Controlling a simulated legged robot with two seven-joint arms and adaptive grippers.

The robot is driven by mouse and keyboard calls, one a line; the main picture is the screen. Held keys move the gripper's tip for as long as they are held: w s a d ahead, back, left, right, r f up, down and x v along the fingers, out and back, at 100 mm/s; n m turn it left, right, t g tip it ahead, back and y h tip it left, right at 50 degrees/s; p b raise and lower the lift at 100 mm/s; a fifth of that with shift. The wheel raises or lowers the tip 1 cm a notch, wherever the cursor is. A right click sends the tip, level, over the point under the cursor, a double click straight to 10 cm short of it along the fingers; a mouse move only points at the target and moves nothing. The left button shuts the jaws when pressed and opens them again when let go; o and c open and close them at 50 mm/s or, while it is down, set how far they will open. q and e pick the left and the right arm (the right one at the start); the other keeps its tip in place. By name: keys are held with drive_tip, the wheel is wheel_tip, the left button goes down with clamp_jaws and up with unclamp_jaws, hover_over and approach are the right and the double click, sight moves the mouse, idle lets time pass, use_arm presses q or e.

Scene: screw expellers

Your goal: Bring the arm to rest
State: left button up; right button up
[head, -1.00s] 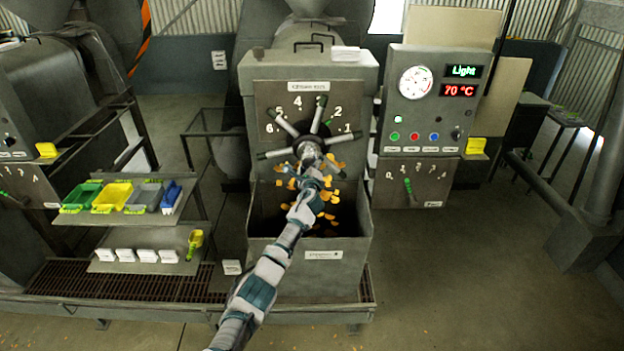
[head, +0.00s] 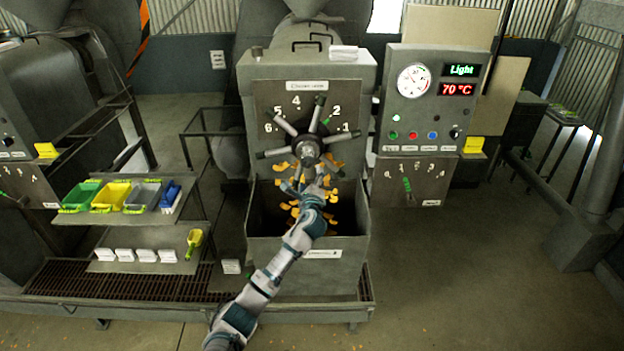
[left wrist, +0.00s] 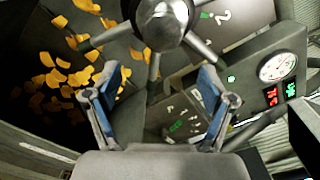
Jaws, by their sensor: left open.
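My left arm reaches in from the bottom of the head view. Its gripper (head: 310,186) is in front of the expeller, just below the hub of the spoked handwheel (head: 308,150). In the left wrist view the two blue-padded fingers (left wrist: 158,100) stand wide apart with nothing between them. The wheel hub (left wrist: 163,18) shows beyond the fingertips, apart from them. Its spokes spread outward over a numbered dial plate. My right gripper is in neither view.
A control panel (head: 432,100) with a gauge and a 70 °C display stands to the right. A shelf (head: 75,217) with coloured scoops is to the left. The floor at right is clear.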

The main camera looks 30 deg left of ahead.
use_arm(q)
drive_tip(key=shift+f, duration=0.1)
